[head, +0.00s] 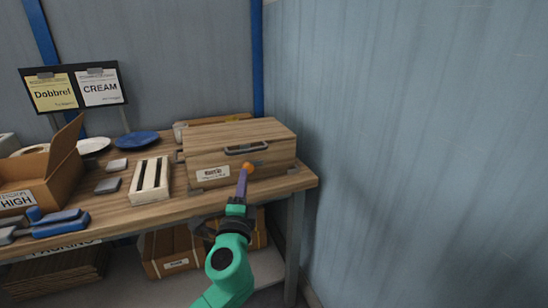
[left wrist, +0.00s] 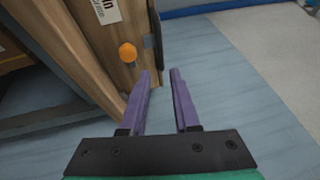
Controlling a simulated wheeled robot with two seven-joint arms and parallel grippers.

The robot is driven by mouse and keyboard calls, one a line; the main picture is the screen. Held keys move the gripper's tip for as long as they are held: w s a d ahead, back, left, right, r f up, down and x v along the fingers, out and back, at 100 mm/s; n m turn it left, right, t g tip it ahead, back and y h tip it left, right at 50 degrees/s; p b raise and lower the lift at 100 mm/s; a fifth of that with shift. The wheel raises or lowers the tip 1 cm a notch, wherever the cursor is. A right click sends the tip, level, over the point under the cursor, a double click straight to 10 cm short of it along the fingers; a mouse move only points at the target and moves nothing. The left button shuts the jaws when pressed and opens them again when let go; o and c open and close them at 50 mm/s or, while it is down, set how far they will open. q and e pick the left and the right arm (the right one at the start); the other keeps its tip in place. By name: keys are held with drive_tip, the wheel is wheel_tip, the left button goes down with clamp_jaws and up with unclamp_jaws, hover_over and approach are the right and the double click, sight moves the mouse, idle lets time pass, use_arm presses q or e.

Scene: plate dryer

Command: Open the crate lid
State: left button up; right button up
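The wooden crate (head: 207,173) stands on the bench at its right end. Its lid (head: 235,130) is shut. A dark handle (head: 246,148) is on the front, and a white label is to its lower left. An orange knob (head: 248,168) is at the crate's front below the handle; it also shows in the left wrist view (left wrist: 128,53). My left gripper (head: 243,180), with purple fingers, is in front of the crate, just below the knob. In the left wrist view its fingers (left wrist: 162,85) are apart with nothing between them. My right gripper is not in view.
A slotted wooden rack (head: 151,181), grey blocks, a blue plate (head: 137,139) and an open cardboard box (head: 59,165) stand left of the crate. Blue-handled tools (head: 58,222) lie at the front left. A blue-grey wall (head: 410,140) is on the right. Boxes are under the bench.

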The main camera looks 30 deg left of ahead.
sight(248, 152)
use_arm(q)
drive_tip(key=p+x, duration=0.2)
drive_tip(key=x, duration=1.1)
drive_tip(key=shift+w+a, duration=0.15)
drive_tip(key=shift+a, duration=0.2)
clamp_jaws()
idle(0.5)
